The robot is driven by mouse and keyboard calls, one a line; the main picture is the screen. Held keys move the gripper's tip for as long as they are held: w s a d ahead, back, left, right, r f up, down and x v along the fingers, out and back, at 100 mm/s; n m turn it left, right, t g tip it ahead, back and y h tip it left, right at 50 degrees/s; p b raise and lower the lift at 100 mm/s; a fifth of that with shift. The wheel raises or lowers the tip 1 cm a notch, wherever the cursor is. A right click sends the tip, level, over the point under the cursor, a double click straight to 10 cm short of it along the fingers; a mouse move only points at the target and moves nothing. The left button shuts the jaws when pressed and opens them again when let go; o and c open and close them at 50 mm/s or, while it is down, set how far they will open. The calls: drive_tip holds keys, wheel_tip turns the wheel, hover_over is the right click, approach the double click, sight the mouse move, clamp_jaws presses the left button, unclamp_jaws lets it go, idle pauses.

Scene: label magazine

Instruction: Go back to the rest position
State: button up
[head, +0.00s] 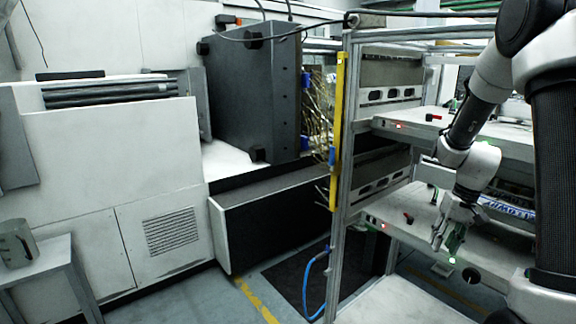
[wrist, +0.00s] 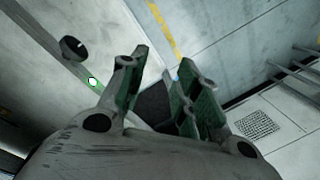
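My gripper (head: 447,240) hangs at the right of the head view, in front of the lower shelf of a metal rack, with its fingers pointing down. In the wrist view my gripper (wrist: 162,72) has its two green-padded fingers apart. Nothing is held between them; floor and a dark patch show through the gap. No separate task object can be made out. I cannot tell from the head view whether the fingers touch the shelf edge.
The metal rack (head: 345,190) with a yellow strip stands close to my arm. Its lower shelf (head: 400,220) has small lights and a black knob (head: 472,275). A large white machine (head: 120,150) fills the left. A small table (head: 45,265) holds a metal jug (head: 17,245).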

drive_tip(key=s+a+r+n+t+h, duration=0.1)
drive_tip(key=s+a+r+t, duration=0.1)
drive_tip(key=s+r, duration=0.8)
drive_tip(key=s+a+r+n+t, duration=0.1)
drive_tip(key=s+a+r, duration=0.3)
drive_tip(key=s+r, duration=0.6)
drive_tip(key=s+t, duration=0.1)
drive_tip(key=s, duration=0.1)
drive_tip(key=shift+s+a+r+h, duration=0.3)
drive_tip(key=shift+a+r+h, duration=0.05)
drive_tip(key=shift+r+h, duration=0.05)
drive_tip(key=shift+o, duration=0.3)
drive_tip(key=shift+a, duration=0.1)
